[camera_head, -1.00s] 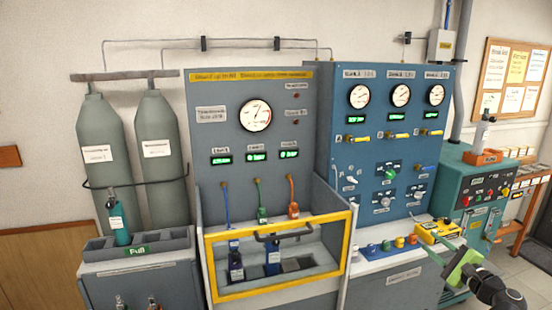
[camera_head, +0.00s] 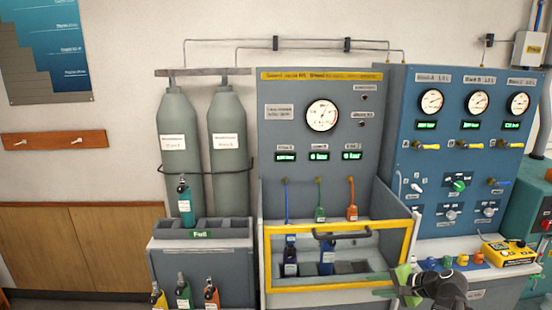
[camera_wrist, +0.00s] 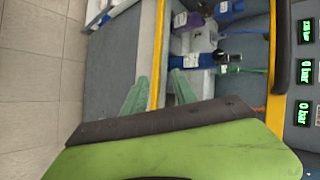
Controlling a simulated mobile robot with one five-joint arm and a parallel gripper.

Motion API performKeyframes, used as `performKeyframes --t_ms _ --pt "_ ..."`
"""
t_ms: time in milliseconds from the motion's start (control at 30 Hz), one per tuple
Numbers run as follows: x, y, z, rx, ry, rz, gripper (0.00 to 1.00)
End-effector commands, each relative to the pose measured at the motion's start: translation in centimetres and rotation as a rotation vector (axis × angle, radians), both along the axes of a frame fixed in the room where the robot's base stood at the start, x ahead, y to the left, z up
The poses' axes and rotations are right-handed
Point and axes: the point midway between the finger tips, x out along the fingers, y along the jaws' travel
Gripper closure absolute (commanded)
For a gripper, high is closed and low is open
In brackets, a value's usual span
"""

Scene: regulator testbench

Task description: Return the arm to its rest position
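My gripper (camera_head: 391,284) has green fingers. In the head view it is low, in front of the lower right corner of the yellow-framed guard (camera_head: 338,286) of the grey test bench. The wrist view shows two teal fingertips (camera_wrist: 157,78) with a gap between them and nothing held. Behind the gap are the guard's yellow bar (camera_wrist: 156,55) and blue and purple bottle-like items in the bench bay. My arm comes in from the lower right and its joints are partly cut off.
A yellow device (camera_head: 508,252) and coloured knobs (camera_head: 462,260) sit on the blue panel's ledge, right of my gripper. Grey cylinders (camera_head: 229,140) stand behind a rack marked Full (camera_head: 240,230) at left. Small bottles (camera_head: 183,292) stand below it. Open floor (camera_wrist: 40,80) shows in the wrist view.

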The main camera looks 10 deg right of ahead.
Motion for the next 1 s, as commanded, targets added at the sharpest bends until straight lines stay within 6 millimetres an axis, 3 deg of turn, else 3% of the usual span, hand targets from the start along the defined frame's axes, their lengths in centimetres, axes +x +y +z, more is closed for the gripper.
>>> performKeyframes --t_ms 33,200,300,400,500,1000 --pt "0.5 4.6 -1.6 -0.079 0.056 0.123 0.66" --pt "-0.9 15.9 -6.7 -0.399 0.235 0.531 0.66" --pt "-2.5 20.5 -8.3 -0.582 0.316 0.744 0.66" --pt "-3.7 23.4 -9.1 -0.732 0.372 0.900 0.66" --pt "-4.5 24.9 -9.3 -0.829 0.406 0.994 0.66" --pt "-4.9 24.3 -9.3 -0.877 0.422 1.036 0.66"
